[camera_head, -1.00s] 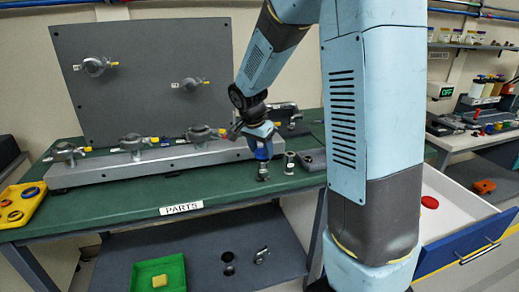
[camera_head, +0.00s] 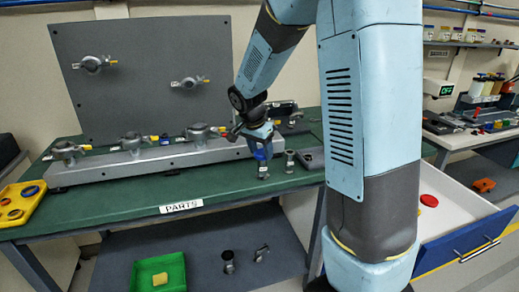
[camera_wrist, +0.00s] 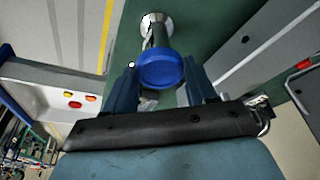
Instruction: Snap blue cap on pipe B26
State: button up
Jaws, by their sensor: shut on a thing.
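My gripper (camera_head: 262,150) is low over the green bench, pointing down. In the wrist view its two blue fingers flank a round blue cap (camera_wrist: 160,70), and the gripper is shut on it. A grey metal pipe (camera_head: 263,171) stands upright directly under the gripper. In the wrist view its flanged foot (camera_wrist: 154,20) shows beyond the cap, and the cap hides its top. I cannot tell whether the cap is seated on the pipe or just above it. No B26 label is readable.
A short metal fitting (camera_head: 289,161) stands close to the right of the pipe. A grey rail (camera_head: 100,170) with several valves runs behind. A yellow tray (camera_head: 30,212) holds several rings or caps at left. An open drawer (camera_head: 455,225) juts out at right. The front bench strip is clear.

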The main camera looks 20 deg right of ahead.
jog(key=o, duration=1.1)
jog(key=v, duration=1.3)
jog(key=s+d+r+n+t+y, duration=0.1)
jog(key=s+n, duration=0.4)
jog(key=s, duration=0.7)
jog(key=s+d+r+n+t+y, duration=0.1)
jog(key=s+n, duration=0.4)
jog(key=s, duration=0.8)
jog(key=shift+s+d+r+n+t+y, duration=0.25)
jog(key=shift+d+r+n+t+y, duration=0.15)
jog(key=shift+d+r+t, duration=0.4)
